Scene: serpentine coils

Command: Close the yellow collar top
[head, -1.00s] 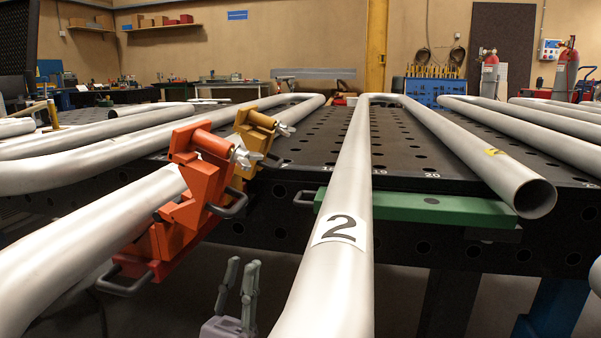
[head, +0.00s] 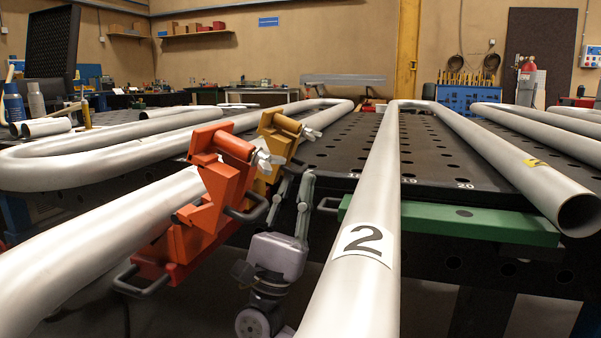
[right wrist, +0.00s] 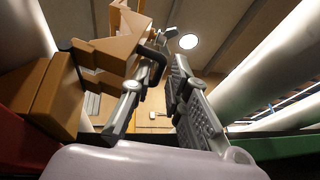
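The yellow collar (head: 268,160) sits behind the orange collar (head: 198,215), which partly hides it in the head view. Its top block (head: 280,122) leans up to the right, with a silver wing nut at its right end. In the right wrist view the yellow collar (right wrist: 110,52) fills the upper left, and a dark handle on it hangs close to the left finger. My right gripper (head: 294,182) is below and right of the yellow collar, pointing up. It also shows in the right wrist view (right wrist: 155,100), fingers apart, nothing seen held. Contact with the handle cannot be told. My left gripper is out of view.
A thick grey pipe marked 2 (head: 366,215) runs just right of my right gripper. Another pipe (head: 95,245) runs to the orange collar. A green bar (head: 470,222) lies along the front of the perforated black table (head: 445,165). The gap between the pipes is narrow.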

